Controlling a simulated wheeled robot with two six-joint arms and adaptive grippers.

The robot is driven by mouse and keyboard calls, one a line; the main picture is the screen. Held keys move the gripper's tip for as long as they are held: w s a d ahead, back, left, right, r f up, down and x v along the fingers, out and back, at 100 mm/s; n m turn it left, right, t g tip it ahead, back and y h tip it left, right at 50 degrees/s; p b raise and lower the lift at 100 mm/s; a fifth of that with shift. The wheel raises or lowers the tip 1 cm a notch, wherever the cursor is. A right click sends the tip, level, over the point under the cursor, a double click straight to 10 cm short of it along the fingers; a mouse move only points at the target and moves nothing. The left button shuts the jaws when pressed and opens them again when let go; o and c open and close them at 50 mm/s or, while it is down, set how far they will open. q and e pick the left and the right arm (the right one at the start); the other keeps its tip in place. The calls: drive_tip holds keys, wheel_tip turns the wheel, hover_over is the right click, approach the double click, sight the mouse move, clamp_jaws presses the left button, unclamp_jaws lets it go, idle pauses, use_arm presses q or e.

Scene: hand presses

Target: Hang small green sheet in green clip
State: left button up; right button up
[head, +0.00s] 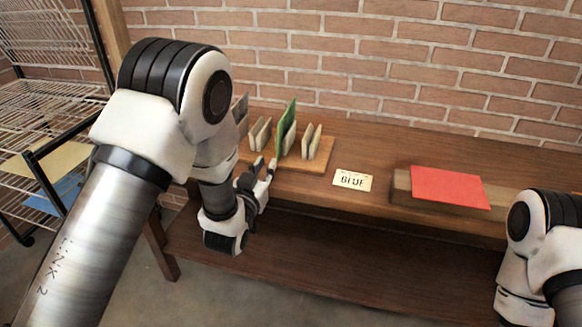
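A green sheet (288,116) stands upright in a wooden holder (318,160) on the table, between pale upright dividers. It is the only green sheet I see. My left gripper (266,165) is at the holder's front edge, just below and left of the green sheet. Its two fingers are apart with nothing visible between them, and it looks clear of the sheet. A green clip is not visible in this view. My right arm shows at the lower right, with its gripper out of view.
A red sheet (450,187) lies on a wooden block (402,183). A wire rack (50,100) at the left holds yellow (58,163) and blue (62,196) sheets. A brick wall is behind the table.

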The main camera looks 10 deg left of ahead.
use_arm(q)
drive_tip(key=w, duration=0.9)
drive_tip(key=shift+w+d+r+b, duration=0.1)
drive_tip(key=shift+w+d+b, duration=0.1)
drive_tip(key=shift+w+b, duration=0.15)
clamp_jaws()
wheel_tip(320, 180, up, 7)
drive_tip(key=p, duration=0.5)
drive_tip(key=shift+r, duration=0.2)
drive_tip(key=s, duration=0.7)
